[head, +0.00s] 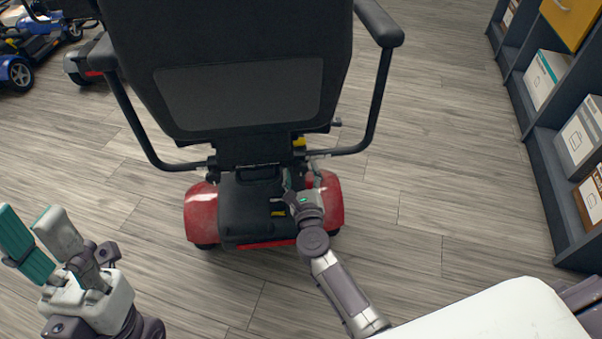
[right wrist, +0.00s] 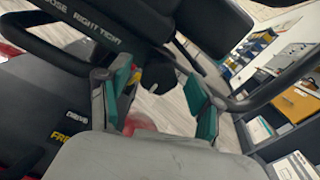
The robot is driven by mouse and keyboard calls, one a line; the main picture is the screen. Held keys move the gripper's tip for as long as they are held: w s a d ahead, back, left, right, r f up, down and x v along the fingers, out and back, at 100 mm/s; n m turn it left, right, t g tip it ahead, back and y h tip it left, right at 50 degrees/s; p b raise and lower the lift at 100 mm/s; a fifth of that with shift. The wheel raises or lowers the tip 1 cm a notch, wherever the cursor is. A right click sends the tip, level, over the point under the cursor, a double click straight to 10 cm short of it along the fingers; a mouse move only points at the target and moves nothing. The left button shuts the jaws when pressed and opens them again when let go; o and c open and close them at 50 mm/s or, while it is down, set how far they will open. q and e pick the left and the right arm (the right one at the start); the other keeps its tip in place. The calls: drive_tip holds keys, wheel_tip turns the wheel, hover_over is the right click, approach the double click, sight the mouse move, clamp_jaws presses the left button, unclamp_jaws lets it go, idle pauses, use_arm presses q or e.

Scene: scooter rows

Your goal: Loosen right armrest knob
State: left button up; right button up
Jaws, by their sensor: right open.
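The scooter's black seat back (head: 235,95) faces me, above a red rear body (head: 202,215). The right armrest (head: 378,22) is on a bent black tube that runs down to the bracket under the seat. In the right wrist view, a black knob (right wrist: 158,76) shows between the teal finger pads of my right gripper (right wrist: 160,86), with a gap to the right finger. My right gripper (head: 302,179) is open behind the seat's lower right bracket in the head view, where it hides the knob. My left gripper (head: 30,215) is open and empty at the lower left, away from the scooter.
A label reading "RIGHT TIGHT" (right wrist: 97,32) is on a dark bar near the knob. A shelf unit (head: 545,150) with boxes stands at the right. Other scooters (head: 35,40) are at the upper left. Wooden floor is clear around the scooter.

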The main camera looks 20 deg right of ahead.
drive_tip(key=c, duration=1.1)
drive_tip(key=shift+c, duration=0.2)
